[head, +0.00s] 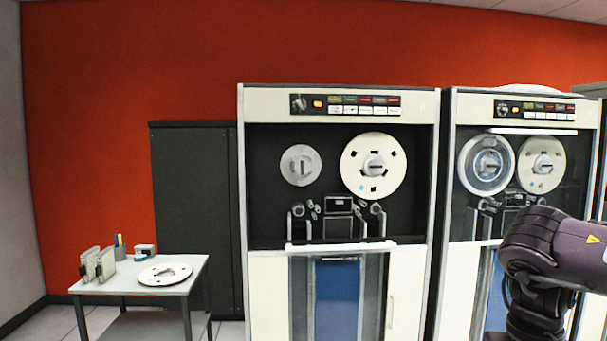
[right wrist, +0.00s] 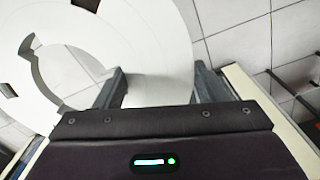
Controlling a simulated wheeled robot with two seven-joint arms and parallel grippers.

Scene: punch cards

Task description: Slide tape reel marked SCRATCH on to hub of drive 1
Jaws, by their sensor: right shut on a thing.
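In the right wrist view my right gripper (right wrist: 158,72) is shut on a white tape reel (right wrist: 180,40), gripping its rim. The reel's dark cutouts and centre opening show at left; no SCRATCH marking is readable. In the head view my right arm comes in at the right, but its gripper and the held reel are out of frame. The left tape drive (head: 262,105) has a bare grey hub (head: 300,165) at its upper left and a white reel (head: 356,180) on its right hub. Its number is too small to read. My left gripper is not in view.
A second drive (head: 472,104) stands at right with a clear-rimmed reel (head: 468,165) and a white reel (head: 540,184). A small table (head: 125,286) at left bears another white reel (head: 150,278), upright cases and a pen cup. A dark cabinet (head: 190,200) stands behind.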

